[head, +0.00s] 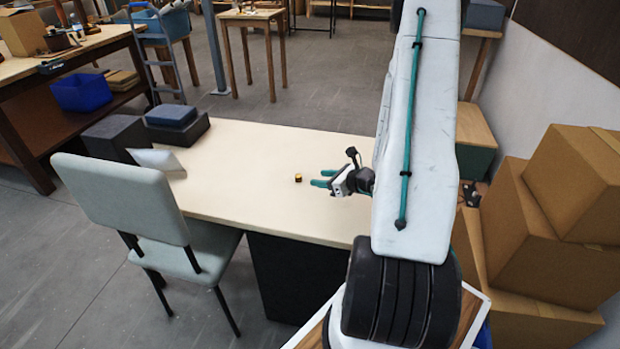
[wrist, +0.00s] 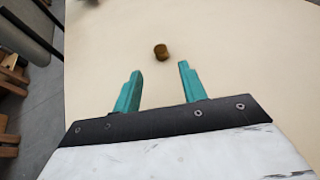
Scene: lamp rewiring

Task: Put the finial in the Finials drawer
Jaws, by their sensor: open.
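The finial (head: 298,177) is a small brass-coloured piece on the pale desk top (head: 250,150). In the wrist view the finial (wrist: 161,52) lies a little beyond the fingertips, roughly in line with the gap between them. My gripper (head: 320,178) has teal fingers and is just to the right of the finial in the head view. In the wrist view my gripper (wrist: 160,75) is open with nothing between its fingers. I cannot make out a drawer labelled Finials in either view.
A grey-green chair (head: 120,205) stands at the desk's near left side. A dark box (head: 178,128) and a tilted pale object (head: 157,160) are on the desk's left end. Cardboard boxes (head: 560,200) are stacked at right. The desk around the finial is clear.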

